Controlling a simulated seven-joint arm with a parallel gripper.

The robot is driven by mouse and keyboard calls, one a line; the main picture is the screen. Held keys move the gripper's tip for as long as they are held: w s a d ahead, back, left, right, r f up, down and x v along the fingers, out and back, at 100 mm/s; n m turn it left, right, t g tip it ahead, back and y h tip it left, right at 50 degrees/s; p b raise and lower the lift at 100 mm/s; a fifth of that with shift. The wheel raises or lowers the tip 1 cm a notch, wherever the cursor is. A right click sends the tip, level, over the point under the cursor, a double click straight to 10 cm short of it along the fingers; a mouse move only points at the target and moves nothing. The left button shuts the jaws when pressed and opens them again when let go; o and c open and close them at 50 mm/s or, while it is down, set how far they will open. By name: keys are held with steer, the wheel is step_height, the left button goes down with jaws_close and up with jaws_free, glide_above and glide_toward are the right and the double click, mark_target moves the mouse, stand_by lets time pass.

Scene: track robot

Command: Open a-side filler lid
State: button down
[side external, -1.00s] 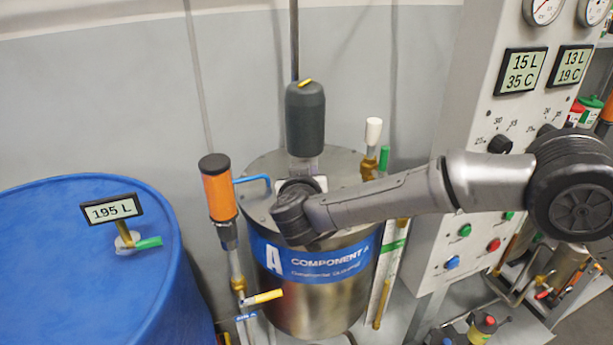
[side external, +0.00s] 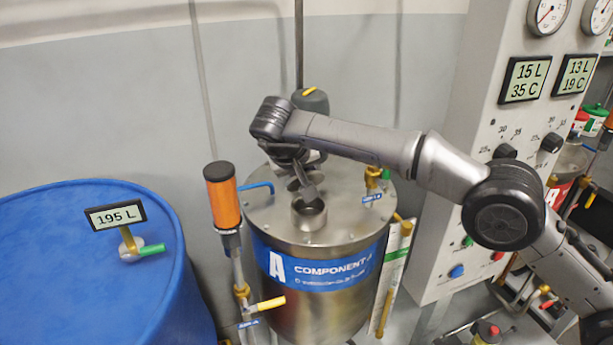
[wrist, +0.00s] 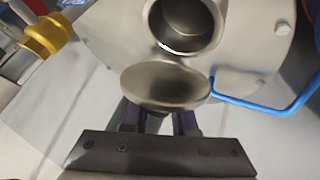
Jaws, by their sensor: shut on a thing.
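The steel component A tank (side external: 268,212) stands in the middle of the side view, with a blue label band. Its short round filler neck (side external: 309,217) is uncovered on top; the wrist view looks into the open neck (wrist: 188,42). The round metal filler lid (wrist: 165,84) is off the opening, beside its rim and tilted. My gripper (wrist: 158,116) is shut on the lid, with its fingers partly hidden beneath the disc. In the side view my gripper (side external: 303,182) is just above and behind the neck. Whether a hinge joins lid and neck is hidden.
A blue drum (side external: 60,250) with a display (side external: 115,214) stands left. A control cabinet (side external: 470,130) rises right. A dark grey cylinder (side external: 312,101) stands behind my wrist.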

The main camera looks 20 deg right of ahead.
steer(key=shift+w, duration=0.1)
stand_by(0.4)
steer(key=c, duration=0.7)
jaws_free()
steer(key=v, duration=0.5)
steer(key=shift+r, duration=0.1)
steer(key=s+a, duration=0.7)
steer(key=s, duration=0.2)
steer(key=shift+a, duration=0.4)
